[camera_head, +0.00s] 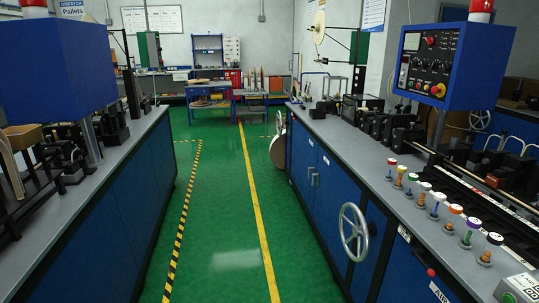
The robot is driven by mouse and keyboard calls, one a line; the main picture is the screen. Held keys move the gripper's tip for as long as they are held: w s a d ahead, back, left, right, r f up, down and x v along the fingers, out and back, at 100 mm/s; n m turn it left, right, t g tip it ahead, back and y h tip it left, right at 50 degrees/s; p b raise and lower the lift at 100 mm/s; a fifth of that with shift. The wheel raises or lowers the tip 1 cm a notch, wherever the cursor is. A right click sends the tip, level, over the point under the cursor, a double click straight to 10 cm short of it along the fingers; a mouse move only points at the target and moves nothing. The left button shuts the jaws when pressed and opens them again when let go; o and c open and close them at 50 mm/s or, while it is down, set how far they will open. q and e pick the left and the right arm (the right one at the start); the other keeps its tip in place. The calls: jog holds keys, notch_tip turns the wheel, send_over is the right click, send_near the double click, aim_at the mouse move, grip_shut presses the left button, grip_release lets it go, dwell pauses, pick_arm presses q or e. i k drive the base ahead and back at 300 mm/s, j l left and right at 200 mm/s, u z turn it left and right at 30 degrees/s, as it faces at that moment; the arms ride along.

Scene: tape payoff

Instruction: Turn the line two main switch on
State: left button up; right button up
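A blue control box (490,70) stands on a post above the right-hand machine line, with a red beacon on top. Its dark panel (424,66) faces me at an angle and carries several knobs, buttons and small dials. Neither of my grippers is in view.
A green-floored aisle (225,220) runs between the left machine bench (118,150) and the right cabinets (318,170). A handwheel (353,232) projects from the right cabinets. Several colour-topped spindles (421,193) line the right bench edge. A blue cart (210,105) stands at the back.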

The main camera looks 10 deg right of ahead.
aim_at(430, 42)
jog(key=i, duration=2.9)
jog(key=i+z, duration=0.1)
jog(key=i, duration=0.6)
jog(key=i+j+z, duration=0.1)
jog(key=i, duration=0.55)
jog(key=i+z, duration=0.1)
jog(key=z, duration=1.4)
